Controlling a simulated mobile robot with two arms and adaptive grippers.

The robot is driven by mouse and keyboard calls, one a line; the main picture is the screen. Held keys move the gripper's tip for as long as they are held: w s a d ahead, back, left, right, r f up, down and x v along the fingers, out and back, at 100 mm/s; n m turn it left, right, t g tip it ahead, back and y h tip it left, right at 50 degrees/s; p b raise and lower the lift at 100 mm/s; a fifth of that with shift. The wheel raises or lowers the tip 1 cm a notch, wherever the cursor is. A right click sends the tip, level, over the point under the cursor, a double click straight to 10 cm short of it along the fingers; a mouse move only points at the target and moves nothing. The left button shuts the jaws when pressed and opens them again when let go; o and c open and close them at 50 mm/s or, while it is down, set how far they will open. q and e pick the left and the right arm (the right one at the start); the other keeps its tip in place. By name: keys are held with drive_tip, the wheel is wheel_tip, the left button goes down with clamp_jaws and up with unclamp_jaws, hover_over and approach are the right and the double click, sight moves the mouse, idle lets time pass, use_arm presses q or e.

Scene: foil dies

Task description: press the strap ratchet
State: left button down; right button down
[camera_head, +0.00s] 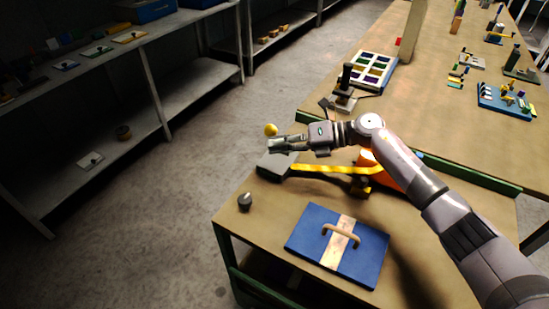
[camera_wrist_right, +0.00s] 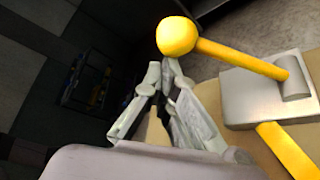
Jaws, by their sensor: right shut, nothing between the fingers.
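The strap ratchet is a grey metal block (camera_head: 274,167) at the table's left edge, with a yellow strap (camera_head: 325,168) running right from it. Its lever ends in a yellow ball (camera_head: 270,129). In the right wrist view the yellow ball (camera_wrist_right: 177,36) and its rod (camera_wrist_right: 240,60) rise from the metal block (camera_wrist_right: 250,97), tilted over. My right gripper (camera_head: 272,145) is shut and empty, above the block and close to the ball. Its fingertips (camera_wrist_right: 163,72) show just below the ball in the wrist view; I cannot tell whether they touch. My left gripper is not in view.
A dark knob (camera_head: 245,202) and a blue board with a wooden handle (camera_head: 338,245) lie on the near table. An orange object (camera_head: 366,158) sits behind my arm. A tray of coloured compartments (camera_head: 362,75) stands farther back. Open floor lies left of the table.

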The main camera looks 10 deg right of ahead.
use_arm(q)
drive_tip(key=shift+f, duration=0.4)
use_arm(e)
drive_tip(key=shift+w+d+r+y, duration=0.2)
drive_tip(key=shift+w+r+y, duration=0.1)
drive_tip(key=shift+r, duration=0.1)
